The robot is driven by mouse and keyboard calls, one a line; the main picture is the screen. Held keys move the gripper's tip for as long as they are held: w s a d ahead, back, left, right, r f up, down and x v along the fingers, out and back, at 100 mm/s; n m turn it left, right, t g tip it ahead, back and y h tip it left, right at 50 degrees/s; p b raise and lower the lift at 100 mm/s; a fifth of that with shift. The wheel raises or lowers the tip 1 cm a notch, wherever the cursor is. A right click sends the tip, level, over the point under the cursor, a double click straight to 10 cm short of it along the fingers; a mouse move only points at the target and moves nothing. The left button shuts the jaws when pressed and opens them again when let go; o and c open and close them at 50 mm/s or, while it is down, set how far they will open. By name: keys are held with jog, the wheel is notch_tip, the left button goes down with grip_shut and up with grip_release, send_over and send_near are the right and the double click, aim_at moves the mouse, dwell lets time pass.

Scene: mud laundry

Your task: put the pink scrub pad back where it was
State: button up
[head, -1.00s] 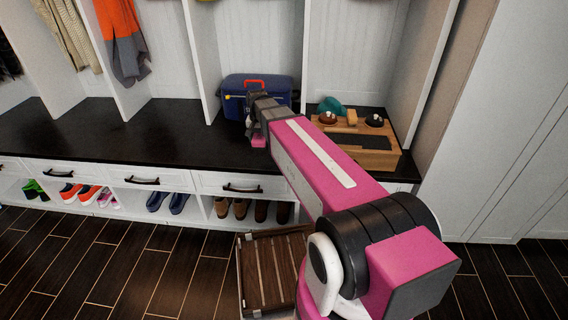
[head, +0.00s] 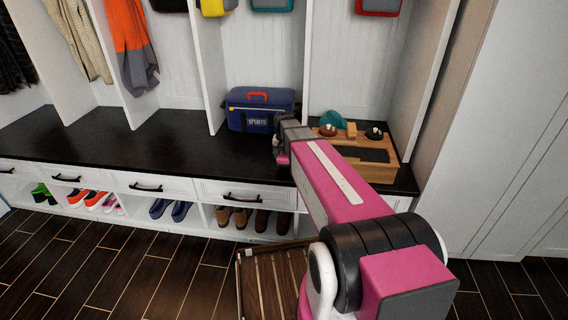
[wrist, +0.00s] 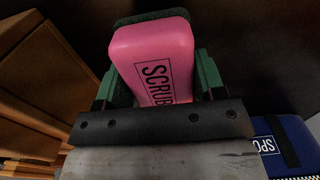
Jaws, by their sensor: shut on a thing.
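The pink scrub pad (wrist: 155,55) shows large in the wrist view, with a dark green layer on its far side and the letters SCRUB on its pink face. My gripper (wrist: 155,88) is shut on it, with a green finger on each side. In the head view my gripper (head: 281,153) is over the black bench top (head: 215,155), between the blue cooler bag and the wooden organizer. The pad (head: 283,160) is a small pink patch there, mostly hidden by the gripper. I cannot tell whether it touches the bench.
The wooden organizer (head: 387,172) with brushes and a teal item stands on the bench at right. The blue cooler bag (head: 258,122) stands behind my gripper. White upright dividers (head: 205,60) split the bench. The bench to the left is clear. A slatted wooden crate (head: 270,285) is on the floor.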

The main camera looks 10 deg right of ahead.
jog(key=shift+f, duration=2)
jog(key=shift+f, duration=0.15)
jog(key=o, duration=1)
notch_tip(320, 180, up, 12)
jog(key=shift+r, duration=0.1)
jog(key=s+f+n, duration=0.1)
jog(key=s+f, duration=0.2)
jog(key=s, duration=0.4)
jog(key=s+f+n, duration=0.1)
jog(key=s+f, duration=0.1)
jog(key=s, duration=0.5)
jog(key=s+f+n, duration=0.1)
jog(key=s+f, duration=0.2)
jog(key=s, duration=0.4)
jog(key=shift+s+f+n, duration=0.15)
jog(key=shift+f+n, duration=0.15)
jog(key=shift+f, duration=0.05)
